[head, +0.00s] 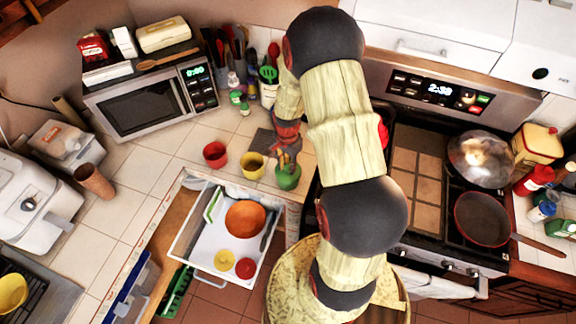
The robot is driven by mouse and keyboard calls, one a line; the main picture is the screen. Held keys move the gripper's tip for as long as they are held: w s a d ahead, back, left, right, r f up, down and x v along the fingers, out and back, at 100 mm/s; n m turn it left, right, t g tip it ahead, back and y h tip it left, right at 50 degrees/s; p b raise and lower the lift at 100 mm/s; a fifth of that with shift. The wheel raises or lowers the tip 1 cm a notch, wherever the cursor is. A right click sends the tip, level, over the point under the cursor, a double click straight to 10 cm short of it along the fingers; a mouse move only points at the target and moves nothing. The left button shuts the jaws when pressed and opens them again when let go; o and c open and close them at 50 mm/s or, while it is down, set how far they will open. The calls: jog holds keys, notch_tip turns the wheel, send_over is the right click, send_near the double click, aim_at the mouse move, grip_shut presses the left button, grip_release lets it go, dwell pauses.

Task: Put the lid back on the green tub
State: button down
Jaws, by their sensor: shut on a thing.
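The green tub (288,181) stands on the tiled counter near its front edge, left of the stove. My gripper (286,160) comes down from above, directly over the tub. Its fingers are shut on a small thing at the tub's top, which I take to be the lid. The fingers and the small size hide most of the lid, so I cannot tell whether it touches the tub's rim.
A red cup (215,154) and a yellow cup (252,165) stand left of the tub. Behind are a microwave (140,108) and utensils. An open drawer (205,262) with bowls juts out below. The stove (414,180) is to the right.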

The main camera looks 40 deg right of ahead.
jog(key=c, duration=1.6)
grip_release()
jog(key=o, duration=0.6)
jog(key=shift+r+p, duration=2.15)
jog(key=shift+r, duration=1.4)
jog(key=c, duration=0.4)
grip_shut()
